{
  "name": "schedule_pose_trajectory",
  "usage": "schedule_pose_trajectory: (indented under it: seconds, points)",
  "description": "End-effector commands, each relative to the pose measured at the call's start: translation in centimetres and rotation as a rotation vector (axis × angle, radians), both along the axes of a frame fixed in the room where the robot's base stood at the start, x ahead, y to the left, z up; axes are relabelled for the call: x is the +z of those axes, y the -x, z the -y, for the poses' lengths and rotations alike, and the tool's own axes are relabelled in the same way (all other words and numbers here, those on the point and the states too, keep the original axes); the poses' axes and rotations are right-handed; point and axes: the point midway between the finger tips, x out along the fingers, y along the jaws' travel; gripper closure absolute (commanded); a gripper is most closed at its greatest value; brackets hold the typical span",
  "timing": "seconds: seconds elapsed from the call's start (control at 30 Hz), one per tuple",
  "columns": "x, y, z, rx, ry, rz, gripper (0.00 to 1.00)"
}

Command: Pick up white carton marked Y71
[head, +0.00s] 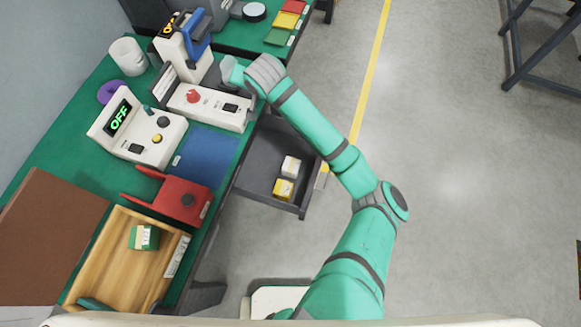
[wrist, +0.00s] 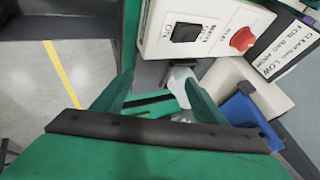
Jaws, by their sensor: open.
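A small white carton (head: 291,167) lies in the open grey drawer below the bench, beside a yellow carton (head: 283,189). Marks on both are too small to read in the head view. A green and white carton (head: 144,237) sits in the wooden tray (head: 104,260); its mark is also unreadable. My gripper (head: 232,71) is at the far end of the white control box, well away from the drawer. In the wrist view my gripper (wrist: 158,92) is open. A pale grey piece (wrist: 181,80) shows near the fingertips; I cannot tell if they touch it. No carton shows there.
The white control box (head: 208,104) with a red knob, the OFF display box (head: 137,130) and a red fixture (head: 176,197) crowd the bench. The drawer (head: 262,158) juts out beneath my arm. The floor (head: 450,180) to the right is clear.

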Motion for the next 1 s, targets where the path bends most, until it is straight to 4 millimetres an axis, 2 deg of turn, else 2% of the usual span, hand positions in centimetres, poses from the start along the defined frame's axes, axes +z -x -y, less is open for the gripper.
schedule_pose_trajectory:
  seconds: [0.1,0.37,0.6,0.8,0.9,1.0]
  points:
    - [-0.9,0.2,2.4,-0.019,0.083,-0.044,0.34]
    - [-2.4,0.9,7.1,-0.066,0.227,-0.124,0.34]
    - [-8.0,7.4,9.9,-0.059,0.269,-0.328,0.34]
    - [-11.4,13.0,11.5,-0.038,0.295,-0.487,0.34]
    - [-12.6,15.1,12.0,-0.026,0.303,-0.546,0.34]
    - [-13.6,16.1,12.2,-0.021,0.307,-0.574,0.34]
